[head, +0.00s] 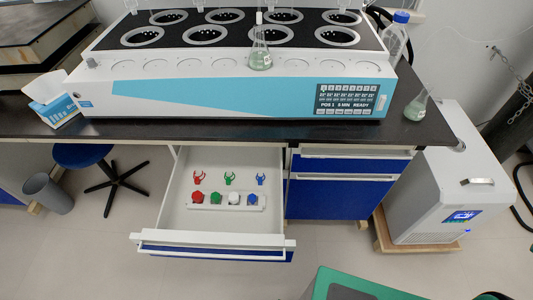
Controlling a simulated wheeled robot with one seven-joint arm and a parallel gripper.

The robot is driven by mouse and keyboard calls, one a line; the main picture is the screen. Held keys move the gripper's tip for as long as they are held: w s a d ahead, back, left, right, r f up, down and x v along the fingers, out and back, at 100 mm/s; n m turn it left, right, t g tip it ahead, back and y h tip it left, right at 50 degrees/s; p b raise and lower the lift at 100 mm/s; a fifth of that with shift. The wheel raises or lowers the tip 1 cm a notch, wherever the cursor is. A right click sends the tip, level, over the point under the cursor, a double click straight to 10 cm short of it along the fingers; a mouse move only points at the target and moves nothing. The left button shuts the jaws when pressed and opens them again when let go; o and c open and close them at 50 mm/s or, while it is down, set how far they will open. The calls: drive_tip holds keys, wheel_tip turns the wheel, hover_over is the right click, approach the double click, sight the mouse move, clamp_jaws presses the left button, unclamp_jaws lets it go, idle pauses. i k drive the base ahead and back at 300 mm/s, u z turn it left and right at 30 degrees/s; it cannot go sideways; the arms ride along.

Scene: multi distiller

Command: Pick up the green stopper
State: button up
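The green stopper (216,198) sits in a row on a white holder (225,208) inside the open drawer (175,215). It stands between a red stopper (198,197) on its left and a white stopper (234,198) on its right. A blue stopper (252,198) is at the right end of the row. Behind the row lie a red clip (198,178), a green clip (229,177) and a blue clip (261,179), apart from the holder. My gripper is not in view.
The dark bench top (240,130) overhangs the drawer's back. A large distiller (180,95) stands on the bench, with a flask (260,58) on it. Blue closed drawers (345,200) are right of the open one. A stool (85,155) and bin (48,193) are left.

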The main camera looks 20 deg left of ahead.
sight(215, 197)
drive_tip(key=u, duration=1.6)
drive_tip(key=k, duration=1.3)
drive_tip(key=z, duration=0.15)
drive_tip(key=i, duration=1.55)
drive_tip(key=u, duration=0.25)
